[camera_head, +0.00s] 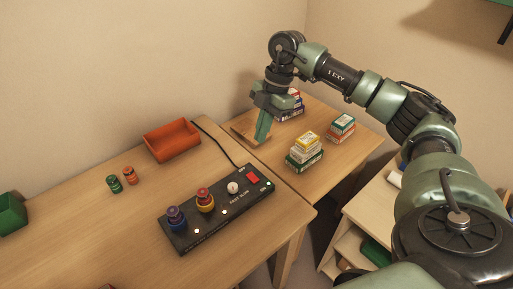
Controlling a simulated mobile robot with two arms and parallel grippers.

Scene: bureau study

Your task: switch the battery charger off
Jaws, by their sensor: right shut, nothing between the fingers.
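The battery charger (219,211) is a long black box on the front desk. Two round batteries stand on it, one purple (176,217) and one yellow with a red top (205,200). Toward its right end are a white knob (233,187) and a red switch (253,177); a small green light shows at the end. The switch's exact tilt is too small to tell. My right gripper (262,138) is shut and empty, pointing down above the back desk's left part, behind the charger and apart from it. My left gripper is not in view.
An orange tray (172,141) stands by the wall, with a black cable running near it to the charger. Two small batteries (122,179) stand left of it. A green bin (11,214) is at the left edge. Stacked boxes (304,153) stand on the back desk (350,160).

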